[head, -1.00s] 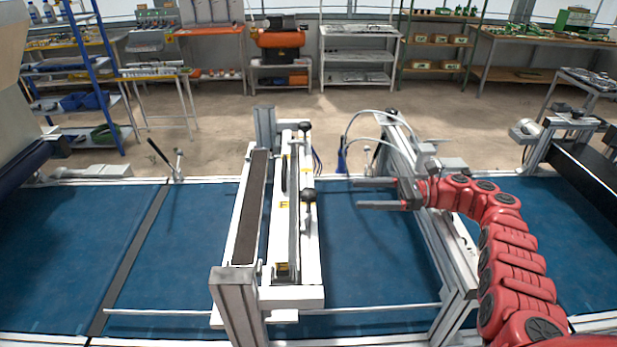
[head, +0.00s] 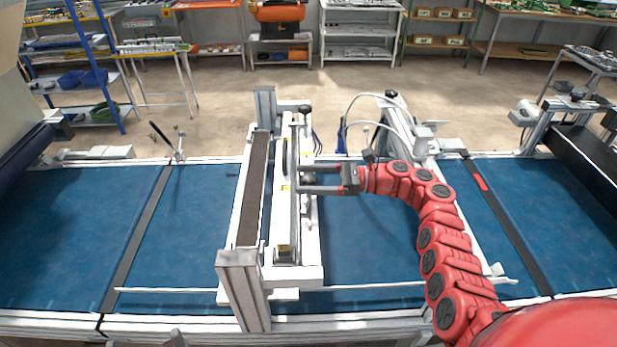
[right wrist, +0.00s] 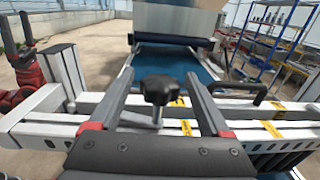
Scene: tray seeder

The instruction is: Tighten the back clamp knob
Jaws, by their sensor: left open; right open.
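A black star-shaped clamp knob (right wrist: 160,88) on a metal stem stands between the two spread fingers of my right gripper in the right wrist view, with no visible grip on it. In the head view my right gripper (head: 300,178) is open and reaches from the right over the white clamp frame (head: 309,255) around its middle. A second black knob (head: 304,109) stands at the far end of the frame. My left gripper (right wrist: 17,32) appears open and empty at the left edge of the right wrist view, apart from the frame.
The frame straddles a blue conveyor belt (head: 200,215). An upright metal post (head: 243,285) stands at its near end. Another post frame (head: 405,130) with cables stands to the right. A black handle (right wrist: 238,88) sticks up beside the knob in the right wrist view.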

